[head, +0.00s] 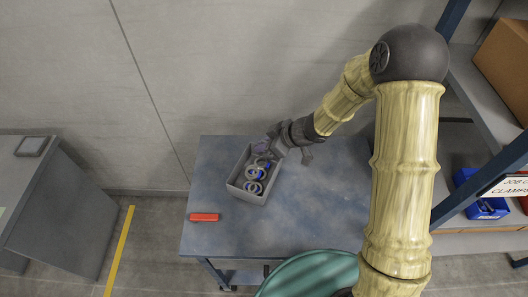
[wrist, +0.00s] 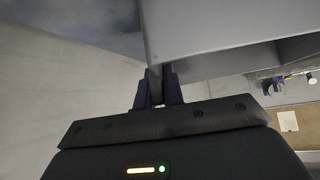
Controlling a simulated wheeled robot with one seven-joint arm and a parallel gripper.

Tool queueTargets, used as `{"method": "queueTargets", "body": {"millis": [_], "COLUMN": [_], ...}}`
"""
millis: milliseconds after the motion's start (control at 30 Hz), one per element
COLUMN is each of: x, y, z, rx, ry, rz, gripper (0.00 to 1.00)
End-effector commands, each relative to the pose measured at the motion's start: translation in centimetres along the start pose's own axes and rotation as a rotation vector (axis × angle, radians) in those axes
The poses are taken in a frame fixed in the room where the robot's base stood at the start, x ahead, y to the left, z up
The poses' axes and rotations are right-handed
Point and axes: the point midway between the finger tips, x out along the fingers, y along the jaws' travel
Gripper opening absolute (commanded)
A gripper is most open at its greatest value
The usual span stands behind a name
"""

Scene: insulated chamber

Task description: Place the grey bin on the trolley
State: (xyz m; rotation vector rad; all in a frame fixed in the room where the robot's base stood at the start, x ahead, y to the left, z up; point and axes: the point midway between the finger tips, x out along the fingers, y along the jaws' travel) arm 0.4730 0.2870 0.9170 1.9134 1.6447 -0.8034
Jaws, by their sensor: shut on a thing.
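The grey bin (head: 248,190) is an open rectangular box with several ring-shaped parts inside, some grey and some blue. In the head view it is over the back left part of a blue-topped trolley (head: 320,210). My gripper (head: 279,142) is at the bin's far right end. In the wrist view my gripper (wrist: 158,82) has its dark fingers closed on an edge of the grey bin (wrist: 205,28). The wrist covers part of that end in the head view. I cannot tell whether the bin's base touches the top.
A red block (head: 204,217) lies near the top's left edge. A grey cabinet (head: 60,205) stands at left, beyond a yellow floor line (head: 119,250). Shelving with blue bins (head: 487,207) is at right. A green round object (head: 305,275) is in front. The wall is close behind.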

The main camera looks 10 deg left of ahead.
Motion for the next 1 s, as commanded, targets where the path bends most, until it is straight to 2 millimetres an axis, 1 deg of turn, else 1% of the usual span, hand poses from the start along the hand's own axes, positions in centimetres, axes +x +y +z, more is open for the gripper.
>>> {"method": "queueTargets", "body": {"millis": [133,233,633,667,733,767,1000], "x": [1.6,2.4,2.7,2.6,2.6,2.6,2.6], "y": [0.0,0.0,0.0,0.0,0.0,0.0,0.0], "z": [1.6,2.4,2.7,2.7,2.6,2.6,2.6], "rx": [0.003,0.002,0.0,0.0,0.0,0.0,0.0], "ry": [-0.001,0.0,0.0,-0.001,-0.001,-0.001,-0.001], "rz": [-0.003,-0.002,0.0,0.0,0.0,0.0,0.0], "gripper": [0.0,0.0,0.0,0.16,0.29,0.32,0.32]}}
